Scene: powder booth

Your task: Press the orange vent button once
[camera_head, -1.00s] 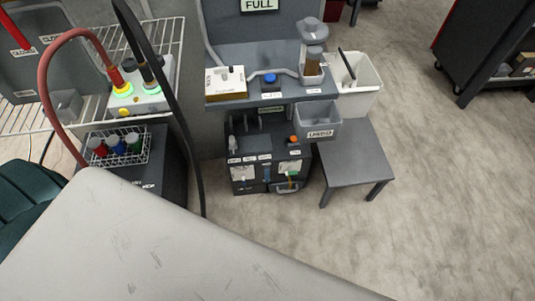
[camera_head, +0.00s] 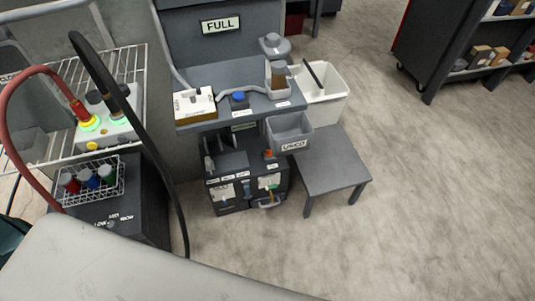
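A small orange knob-like part (camera_head: 268,153) sits on top of the dark lower unit (camera_head: 229,207), at its right side, just left of the grey bin marked USED. It looks like the orange button, but its label is too small to read. Neither of my grippers shows in the head view.
A shelf (camera_head: 222,121) above the unit holds a blue button (camera_head: 239,98) and a white-topped box (camera_head: 196,103). The USED bin (camera_head: 290,133), a white bin (camera_head: 325,92) and a low grey table (camera_head: 333,165) stand right. Hoses rise at left.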

